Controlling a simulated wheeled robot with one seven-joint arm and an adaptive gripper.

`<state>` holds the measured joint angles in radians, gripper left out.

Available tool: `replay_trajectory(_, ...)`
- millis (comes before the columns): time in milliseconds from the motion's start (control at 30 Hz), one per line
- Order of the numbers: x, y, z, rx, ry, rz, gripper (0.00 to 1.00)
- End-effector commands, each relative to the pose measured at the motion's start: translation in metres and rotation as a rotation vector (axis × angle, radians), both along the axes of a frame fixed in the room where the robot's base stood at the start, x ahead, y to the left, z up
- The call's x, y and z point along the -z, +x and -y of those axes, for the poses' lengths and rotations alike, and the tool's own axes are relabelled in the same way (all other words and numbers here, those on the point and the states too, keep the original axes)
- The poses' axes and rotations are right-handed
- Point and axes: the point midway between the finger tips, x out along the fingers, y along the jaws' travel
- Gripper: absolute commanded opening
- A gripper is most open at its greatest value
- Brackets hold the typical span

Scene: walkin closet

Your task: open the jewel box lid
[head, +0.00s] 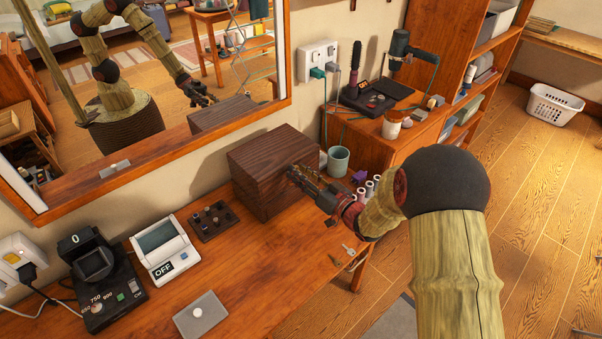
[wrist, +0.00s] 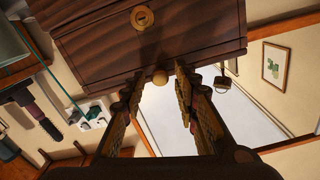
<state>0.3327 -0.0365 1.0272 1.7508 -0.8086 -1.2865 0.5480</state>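The jewel box (head: 262,165) is a dark brown wooden box on the desk against the wall, below the mirror. Its lid looks shut in the head view. My gripper (head: 300,173) is at the right front side of the box.
A teal cup (head: 338,160), a purple item (head: 359,177) and several white spools (head: 372,187) stand right of the box near my gripper. A dark holder (head: 213,221) and a white device (head: 165,247) are on the left. The desk front (head: 265,272) has free room.

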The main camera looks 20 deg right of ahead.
Motion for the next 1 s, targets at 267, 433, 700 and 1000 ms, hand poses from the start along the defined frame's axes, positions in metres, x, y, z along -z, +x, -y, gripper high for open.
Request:
replay_trajectory(267, 0.0000, -0.0001, 0.0002, 0.000, 0.000, 0.000, 0.12)
replay_trajectory(433, 0.0000, -0.0002, 0.0001, 0.000, 0.000, 0.000, 0.03)
replay_trajectory(700, -0.0001, -0.0001, 0.0002, 0.000, 0.000, 0.000, 0.00)
replay_trajectory(1000, 0.0000, -0.0001, 0.0002, 0.000, 0.000, 0.000, 0.00)
